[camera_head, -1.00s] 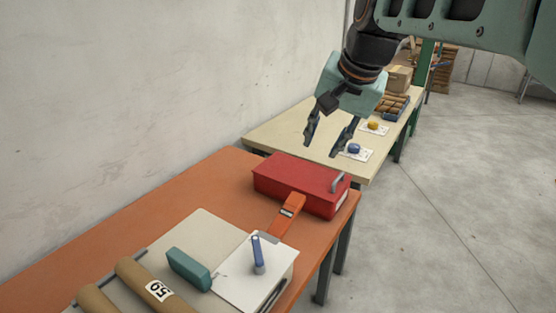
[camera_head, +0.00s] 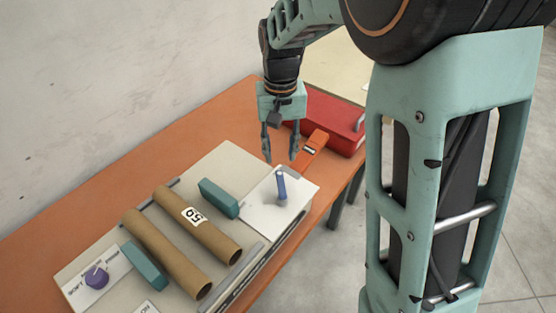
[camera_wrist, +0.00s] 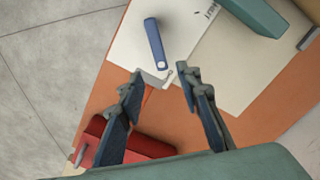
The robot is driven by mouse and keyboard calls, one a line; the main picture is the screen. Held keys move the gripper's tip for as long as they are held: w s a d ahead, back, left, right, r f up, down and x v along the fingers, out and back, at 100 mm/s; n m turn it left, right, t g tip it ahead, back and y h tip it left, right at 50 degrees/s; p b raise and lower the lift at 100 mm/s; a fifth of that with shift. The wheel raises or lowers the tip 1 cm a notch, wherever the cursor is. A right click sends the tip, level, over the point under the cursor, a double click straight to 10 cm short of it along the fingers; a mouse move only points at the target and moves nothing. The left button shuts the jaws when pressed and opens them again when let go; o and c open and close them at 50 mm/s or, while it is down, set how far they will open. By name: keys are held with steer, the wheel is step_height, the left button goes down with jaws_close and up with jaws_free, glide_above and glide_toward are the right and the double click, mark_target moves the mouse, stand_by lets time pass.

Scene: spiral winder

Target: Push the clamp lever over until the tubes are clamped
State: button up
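The blue clamp lever (camera_head: 281,186) stands on a white plate (camera_head: 262,213) at the right end of the winder bed. The wrist view shows the lever (camera_wrist: 155,43) beyond my fingertips. Two brown cardboard tubes, a plain one (camera_head: 165,257) and one with a white number label (camera_head: 213,236), lie side by side on the bed. A teal jaw (camera_head: 219,198) stands right of the labelled tube with a gap between. Another teal jaw (camera_head: 144,266) is close beside the plain tube; contact is unclear. My gripper (camera_head: 280,160) is open and empty, just behind the lever, fingers pointing down.
A red box (camera_head: 335,122) and an orange tool-like item (camera_head: 311,152) are behind the plate, close to my gripper. A purple knob (camera_head: 96,276) sits on a labelled panel at the left. The orange tabletop (camera_head: 130,170) is bare at the back left.

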mark_target(280, 175)
step_height(280, 175, down, 8)
stand_by(0.5)
jaws_close()
